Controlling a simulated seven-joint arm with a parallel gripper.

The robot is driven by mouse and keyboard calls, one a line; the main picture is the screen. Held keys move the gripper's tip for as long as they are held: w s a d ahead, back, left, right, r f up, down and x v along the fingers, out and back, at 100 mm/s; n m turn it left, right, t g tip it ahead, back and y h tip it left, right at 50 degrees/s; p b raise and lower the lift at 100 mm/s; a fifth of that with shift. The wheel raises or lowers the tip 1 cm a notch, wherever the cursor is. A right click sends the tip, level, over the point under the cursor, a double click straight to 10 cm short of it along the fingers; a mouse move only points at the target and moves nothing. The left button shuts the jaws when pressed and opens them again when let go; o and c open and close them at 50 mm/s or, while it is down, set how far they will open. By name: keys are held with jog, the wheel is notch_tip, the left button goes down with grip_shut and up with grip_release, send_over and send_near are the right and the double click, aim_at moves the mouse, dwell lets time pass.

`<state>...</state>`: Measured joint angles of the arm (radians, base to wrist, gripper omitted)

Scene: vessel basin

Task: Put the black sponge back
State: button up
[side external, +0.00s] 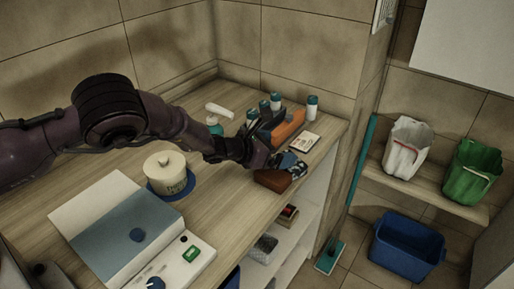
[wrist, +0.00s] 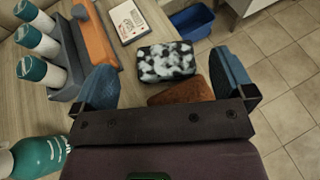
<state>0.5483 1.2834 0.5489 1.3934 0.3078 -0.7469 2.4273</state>
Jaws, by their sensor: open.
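A black sponge (wrist: 166,62) with white patches lies near the worktop's front edge in the wrist view. In the side view it shows partly (side external: 293,164) beside my gripper (side external: 277,160). A brown sponge-like block (wrist: 183,91) lies right next to it, nearer my wrist; the side view also shows it (side external: 273,181) at the edge. My gripper (wrist: 163,66) is open, its blue fingers to the left and right of the black sponge in the wrist view. I cannot tell whether a finger touches it. My palm hides part of the brown block.
A grey holder (side external: 262,127) with teal-capped bottles and an orange item (side external: 289,126) stands behind. A card (side external: 304,142) lies beside it. Below, shelves hold a small box (side external: 288,214) and a grey block (side external: 265,246). A lidded pot (side external: 166,172) stands left; a blue bin (side external: 407,247) is on the floor.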

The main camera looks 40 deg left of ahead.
jog(key=v, duration=0.5)
jog(key=shift+s+a+r, duration=0.1)
jog(key=shift+s+r, duration=0.1)
jog(key=shift+s, duration=0.1)
jog(key=s+a+r+n+g+y, duration=0.1)
jog(key=s+a+r+n+y, duration=0.35)
jog(key=r+n, duration=0.65)
jog(key=s+a+r+n+g+y, duration=0.1)
jog(key=s+a+r+n, duration=0.55)
jog(key=n, duration=0.65)
jog(key=s+a+r+n+g, duration=0.1)
jog(key=s+r+n, duration=0.3)
jog(key=s+n, duration=0.4)
jog(key=s+a+r+n+g, duration=0.1)
jog(key=s+r+n+g, duration=0.3)
jog(key=s, duration=1.3)
jog(key=n, duration=0.4)
jog(key=shift+s+n, duration=0.25)
jog(key=shift+n, duration=0.05)
